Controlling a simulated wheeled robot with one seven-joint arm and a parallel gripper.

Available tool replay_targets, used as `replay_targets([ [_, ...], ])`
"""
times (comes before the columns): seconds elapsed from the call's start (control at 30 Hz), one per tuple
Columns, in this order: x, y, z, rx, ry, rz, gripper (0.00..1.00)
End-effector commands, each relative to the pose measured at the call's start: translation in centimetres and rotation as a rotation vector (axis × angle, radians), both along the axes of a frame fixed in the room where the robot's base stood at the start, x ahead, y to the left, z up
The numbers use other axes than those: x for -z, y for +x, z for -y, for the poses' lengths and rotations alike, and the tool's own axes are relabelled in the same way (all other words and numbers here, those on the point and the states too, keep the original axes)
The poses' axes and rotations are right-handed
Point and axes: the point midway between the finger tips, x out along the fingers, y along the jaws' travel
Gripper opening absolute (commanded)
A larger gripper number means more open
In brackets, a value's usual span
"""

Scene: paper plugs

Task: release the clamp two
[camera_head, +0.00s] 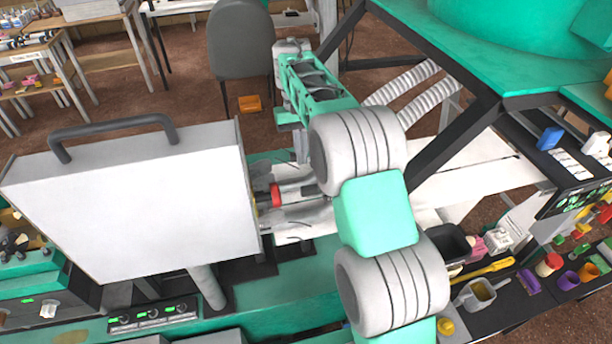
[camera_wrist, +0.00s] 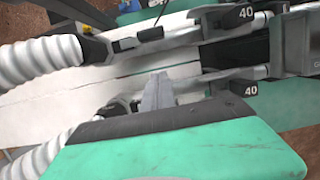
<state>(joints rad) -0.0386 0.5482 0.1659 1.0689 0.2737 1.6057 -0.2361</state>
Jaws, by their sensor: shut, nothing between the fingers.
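My gripper (camera_wrist: 158,92) shows in the wrist view as a narrow grey pair of fingers, closed together and empty. The fingertips are beside the lower of two grey rod-like fittings (camera_wrist: 205,88), each ending in a dark block marked 40. The upper fitting (camera_wrist: 150,35) lies further off, across a white surface. I cannot tell whether the fingers touch the lower fitting. No label names clamp two, so I cannot tell which part it is. In the head view my arm hides the gripper, and grey metal parts with a red piece (camera_head: 276,194) show left of my arm.
White ribbed hoses (camera_wrist: 40,58) run at the left of the wrist view. A large white box with a dark handle (camera_head: 125,200) stands left in the head view. A black frame and teal machine (camera_head: 530,50) rise at the right. A cluttered side table (camera_head: 520,310) is lower right.

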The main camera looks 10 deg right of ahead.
Motion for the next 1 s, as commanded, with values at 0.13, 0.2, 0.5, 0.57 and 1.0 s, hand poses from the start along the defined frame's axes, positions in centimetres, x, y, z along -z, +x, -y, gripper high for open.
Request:
replay_targets([
  [0.13,3.9,-0.7,0.0,0.000,0.000,0.001,0.00],
  [0.2,3.2,-1.7,0.0,0.001,0.000,0.005,0.00],
  [0.5,2.9,-4.6,0.0,0.000,0.000,0.001,0.00],
  [0.57,2.8,-4.7,0.0,0.000,0.000,0.000,0.00],
  [1.0,2.8,-4.8,0.0,0.000,0.000,0.001,0.00],
])
